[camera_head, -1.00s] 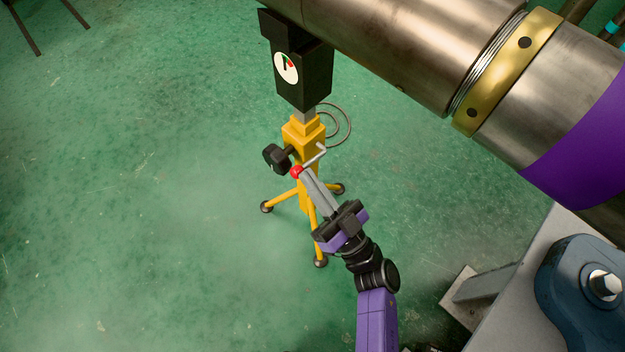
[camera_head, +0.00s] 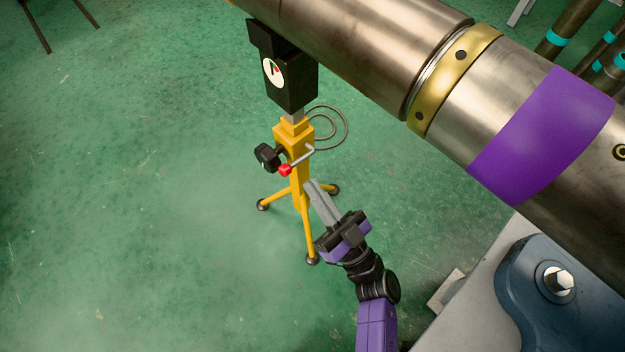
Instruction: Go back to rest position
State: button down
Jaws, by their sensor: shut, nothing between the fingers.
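My gripper (camera_head: 312,186) is in the lower middle of the head view, on the purple and black arm. Its grey fingers are together and hold nothing. The fingertips point up and left toward the yellow tripod stand (camera_head: 296,160) and overlap it in the picture. A black knob (camera_head: 267,157) sits on the stand's left side. A black box with a white dial (camera_head: 272,72) tops the stand, under the pipe.
A large steel pipe (camera_head: 350,40) with a gold collar (camera_head: 455,75) and purple band (camera_head: 545,135) crosses the upper right. More pipes (camera_head: 570,25) lie at top right.

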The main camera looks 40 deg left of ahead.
jog(key=v, duration=0.7)
jog(key=shift+d, duration=0.3)
jog(key=shift+s, duration=0.25)
